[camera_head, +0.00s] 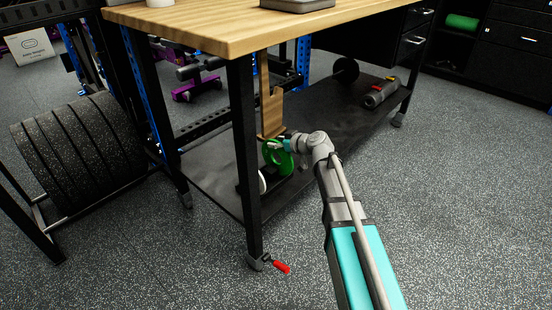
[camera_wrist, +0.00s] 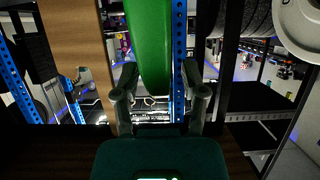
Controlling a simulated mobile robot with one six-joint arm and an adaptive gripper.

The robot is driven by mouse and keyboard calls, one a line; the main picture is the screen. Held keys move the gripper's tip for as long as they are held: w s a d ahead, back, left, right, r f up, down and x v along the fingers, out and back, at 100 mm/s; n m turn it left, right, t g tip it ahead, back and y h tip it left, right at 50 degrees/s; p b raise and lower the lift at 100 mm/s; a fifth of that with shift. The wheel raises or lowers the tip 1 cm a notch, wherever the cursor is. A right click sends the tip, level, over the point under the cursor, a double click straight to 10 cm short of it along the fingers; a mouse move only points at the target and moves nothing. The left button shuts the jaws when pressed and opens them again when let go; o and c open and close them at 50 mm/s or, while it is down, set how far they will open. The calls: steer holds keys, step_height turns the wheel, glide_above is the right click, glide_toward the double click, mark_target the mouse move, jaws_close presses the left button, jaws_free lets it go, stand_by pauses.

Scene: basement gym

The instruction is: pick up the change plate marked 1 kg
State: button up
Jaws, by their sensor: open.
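A green disc-shaped plate (camera_head: 282,164) stands upright under the workbench, on its lower shelf. No 1 kg mark is legible on it. In the wrist view the green plate (camera_wrist: 150,45) shows nearly edge-on, between the two fingers of my gripper (camera_wrist: 158,78). The fingers are open, one on each side, with visible gaps to the plate. In the head view my gripper (camera_head: 284,145) is at the plate's upper right edge and is partly hidden by the wrist.
A white plate (camera_head: 262,183) stands left of the green one. The workbench top (camera_head: 240,25) is overhead, and a table leg (camera_head: 247,160) stands close left. A dumbbell-like item (camera_head: 380,93) lies farther along the lower shelf (camera_head: 325,116).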

jaws_close()
steer(key=shift+r, duration=0.2)
stand_by(0.5)
step_height(320, 180, up, 3)
steer(key=p, duration=0.3)
steer(key=shift+r+p, duration=0.15)
steer(key=shift+p, duration=0.25)
steer(key=s+d+r+p, duration=0.5)
steer(key=s+r+p, duration=0.4)
steer(key=s, duration=0.4)
steer(key=shift+r, duration=0.15)
steer(key=shift+r+p, duration=0.15)
steer(key=shift+p, duration=0.15)
